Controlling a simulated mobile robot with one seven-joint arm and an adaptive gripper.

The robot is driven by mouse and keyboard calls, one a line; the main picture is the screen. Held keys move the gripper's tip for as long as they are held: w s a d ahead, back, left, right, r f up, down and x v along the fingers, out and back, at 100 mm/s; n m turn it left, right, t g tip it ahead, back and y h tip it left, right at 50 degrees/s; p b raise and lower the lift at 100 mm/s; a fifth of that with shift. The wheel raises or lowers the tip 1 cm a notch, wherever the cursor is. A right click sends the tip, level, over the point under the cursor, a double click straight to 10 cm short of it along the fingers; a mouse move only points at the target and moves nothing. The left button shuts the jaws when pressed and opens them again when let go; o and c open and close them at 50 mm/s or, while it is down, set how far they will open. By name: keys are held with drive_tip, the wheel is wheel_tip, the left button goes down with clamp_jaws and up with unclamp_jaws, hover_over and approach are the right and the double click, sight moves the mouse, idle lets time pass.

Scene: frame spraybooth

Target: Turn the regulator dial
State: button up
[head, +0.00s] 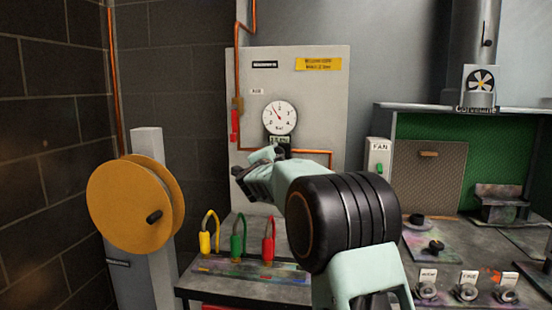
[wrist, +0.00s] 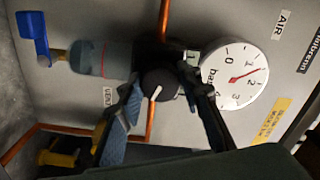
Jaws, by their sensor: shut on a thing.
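The regulator dial is a round black knob (wrist: 158,84) with a white pointer line, seen in the wrist view on the wall panel. My gripper (wrist: 164,90) is shut on it, with one finger on each side. In the head view my gripper (head: 262,168) is at the panel below the gauge and hides the knob. The round white pressure gauge (head: 279,118) sits just above. In the wrist view the gauge (wrist: 236,76) has a red needle pointing roughly between 1 and 2.
In the wrist view a blue lever (wrist: 34,36) and a clear bowl (wrist: 102,59) are beside the knob. Yellow, green and red hose fittings (head: 238,245) stand on the bench below. An orange reel (head: 128,203) is at left, a fan switch (head: 379,160) at right.

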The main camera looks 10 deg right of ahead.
idle(0.4)
drive_tip(key=o, duration=1.2)
drive_tip(key=shift+c, duration=0.2)
drive_tip(key=v, duration=1.2)
drive_tip(key=shift+a, duration=0.1)
